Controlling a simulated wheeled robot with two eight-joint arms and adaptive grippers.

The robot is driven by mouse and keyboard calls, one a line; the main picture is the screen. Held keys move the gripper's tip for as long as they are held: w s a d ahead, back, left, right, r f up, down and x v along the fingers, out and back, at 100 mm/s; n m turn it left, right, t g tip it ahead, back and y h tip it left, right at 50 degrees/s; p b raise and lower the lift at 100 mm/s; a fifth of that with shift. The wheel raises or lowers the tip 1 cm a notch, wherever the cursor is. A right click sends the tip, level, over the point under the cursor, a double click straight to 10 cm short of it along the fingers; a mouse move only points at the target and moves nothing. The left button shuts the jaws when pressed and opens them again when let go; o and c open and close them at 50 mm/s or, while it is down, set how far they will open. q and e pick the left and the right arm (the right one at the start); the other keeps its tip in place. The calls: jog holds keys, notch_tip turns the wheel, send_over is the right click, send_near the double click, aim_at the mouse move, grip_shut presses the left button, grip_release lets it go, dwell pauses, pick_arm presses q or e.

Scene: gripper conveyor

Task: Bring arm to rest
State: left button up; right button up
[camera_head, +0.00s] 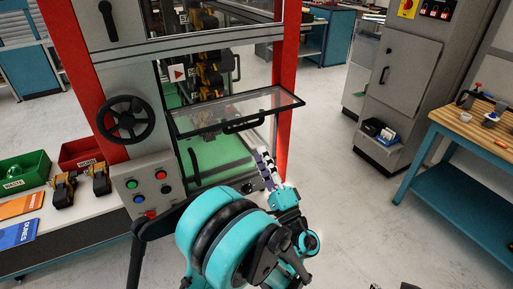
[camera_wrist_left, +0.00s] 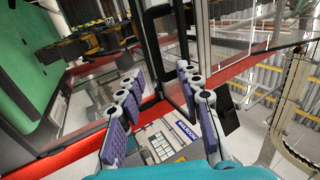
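My left arm, teal and black, reaches up from the bottom middle of the head view. My left gripper (camera_head: 264,165) is in front of the machine's lower right side, near the red post (camera_head: 287,110). In the left wrist view its two purple-padded fingers stand well apart, and the space between them (camera_wrist_left: 162,88) holds nothing. The machine's clear panel (camera_head: 240,108) with a black handle sticks outward above the gripper.
A control box with coloured buttons (camera_head: 155,190) and a black handwheel (camera_head: 125,119) are left of the arm. Green (camera_head: 25,173) and red bins stand on the left bench. A grey cabinet (camera_head: 412,70) and a wooden-topped table (camera_head: 470,125) stand right. Open floor lies between.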

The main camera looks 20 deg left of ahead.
pick_arm(q)
jog(key=shift+s+d, duration=0.1)
jog(key=shift+s, duration=0.05)
dwell(0.3)
jog(key=s+a+f+n+g+h, duration=0.4)
jog(key=s+a+f+g+h, duration=0.25)
jog(key=a+f, duration=0.25)
jog(key=s+d+f+n+g+h, duration=0.1)
jog(key=s+d+f+n+h, duration=0.3)
jog(key=s+d+h, duration=0.7)
jog(key=shift+d+f+g, duration=0.35)
jog(key=shift+d+f, duration=0.05)
jog(key=shift+f, duration=0.4)
